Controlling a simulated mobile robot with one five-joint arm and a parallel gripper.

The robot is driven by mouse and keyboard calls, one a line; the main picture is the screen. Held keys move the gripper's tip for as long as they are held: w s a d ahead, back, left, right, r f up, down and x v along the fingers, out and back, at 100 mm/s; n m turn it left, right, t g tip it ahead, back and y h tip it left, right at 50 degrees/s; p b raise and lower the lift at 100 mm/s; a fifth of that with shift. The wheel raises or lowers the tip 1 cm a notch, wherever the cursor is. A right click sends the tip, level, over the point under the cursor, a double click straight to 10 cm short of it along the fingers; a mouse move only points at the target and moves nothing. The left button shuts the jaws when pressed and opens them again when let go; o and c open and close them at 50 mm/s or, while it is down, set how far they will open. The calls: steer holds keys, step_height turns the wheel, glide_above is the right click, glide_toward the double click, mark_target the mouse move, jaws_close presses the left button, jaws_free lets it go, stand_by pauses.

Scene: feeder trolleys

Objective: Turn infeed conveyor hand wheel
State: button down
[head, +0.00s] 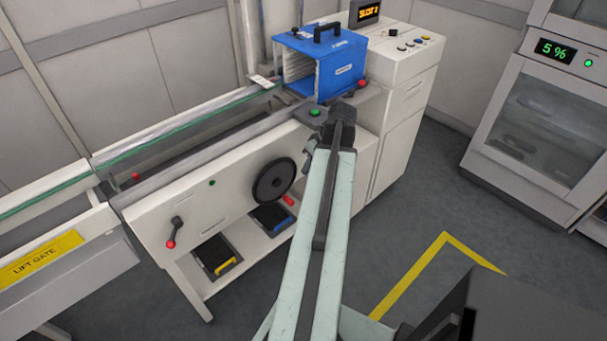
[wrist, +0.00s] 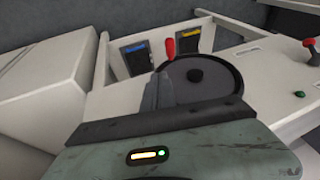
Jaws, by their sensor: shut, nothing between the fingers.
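The hand wheel (head: 273,182) is a black disc on the white front panel of the conveyor, with a red handle (head: 288,200) at its lower right rim. The wheel (wrist: 212,78) also shows in the wrist view, with its dark hub and the red handle (wrist: 170,48) at its upper left rim. My gripper (wrist: 156,90) is shut and empty; its grey fingers overlap the wheel's left part in the wrist view. I cannot tell whether they touch it. In the head view my arm reaches up right of the wheel, and the fingertips are hard to make out.
A small crank with a red knob (head: 171,243) sits left on the panel. Blue (head: 270,218) and yellow (head: 217,257) pedals are on the shelf below. A blue box (head: 340,69) stands on the conveyor end, beside a white control cabinet (head: 402,100).

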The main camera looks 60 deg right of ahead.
steer(key=b, duration=0.7)
glide_toward(289, 199)
steer(key=w+d+f, duration=0.2)
steer(key=d+f, duration=0.1)
steer(key=f, duration=0.1)
steer(key=a+f+b, duration=0.2)
steer(key=shift+w+a, duration=0.3)
steer(key=shift+w, duration=0.05)
steer(key=shift+w+a+f+b, duration=0.1)
steer(key=shift+a+f+b, duration=0.45)
steer(key=shift+a+r, duration=0.1)
